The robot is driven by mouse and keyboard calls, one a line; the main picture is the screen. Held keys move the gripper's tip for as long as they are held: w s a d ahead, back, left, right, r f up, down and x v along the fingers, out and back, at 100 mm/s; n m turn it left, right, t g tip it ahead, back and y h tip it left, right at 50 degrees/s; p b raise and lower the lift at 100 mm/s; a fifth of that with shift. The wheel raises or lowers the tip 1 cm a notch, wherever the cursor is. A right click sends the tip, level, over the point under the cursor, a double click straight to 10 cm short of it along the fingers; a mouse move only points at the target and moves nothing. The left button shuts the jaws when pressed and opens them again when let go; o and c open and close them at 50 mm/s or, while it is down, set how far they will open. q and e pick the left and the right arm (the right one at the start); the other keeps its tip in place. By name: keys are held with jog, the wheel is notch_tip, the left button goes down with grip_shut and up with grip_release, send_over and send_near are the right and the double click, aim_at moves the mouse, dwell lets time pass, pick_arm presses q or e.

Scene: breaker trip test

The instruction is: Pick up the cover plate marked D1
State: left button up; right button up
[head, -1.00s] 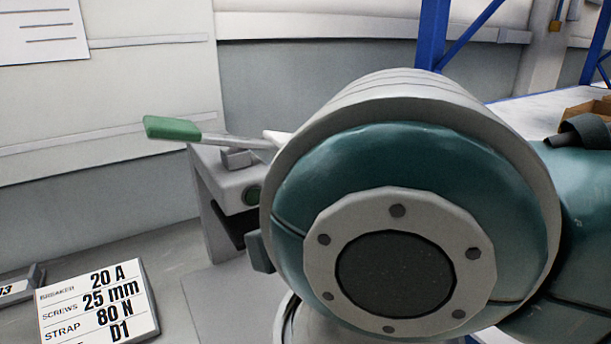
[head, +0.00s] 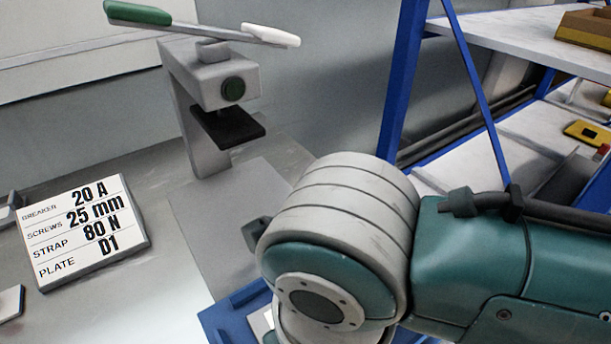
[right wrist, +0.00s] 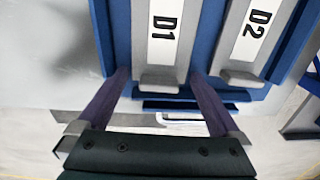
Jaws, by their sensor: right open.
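The cover plate marked D1 (right wrist: 162,35) is a grey plate with a white label. It stands in a slot of a blue rack (right wrist: 122,30) in the right wrist view. My right gripper (right wrist: 160,80) is open. Its two dark fingers reach toward the plate's near end, one on each side, with gaps showing. Contact with the plate is not visible. In the head view my right arm hides the gripper and most of the rack; a blue rack edge (head: 238,296) shows at the bottom. My left gripper is not in view.
The cover plate marked D2 (right wrist: 250,35) stands close to the right of D1. In the head view, a sign (head: 84,232) reading 20 A, 25 mm, 80 N, plate D1 lies left. A lever press (head: 212,85) stands behind. Blue-framed shelves (head: 400,85) are right.

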jog(key=c, duration=1.1)
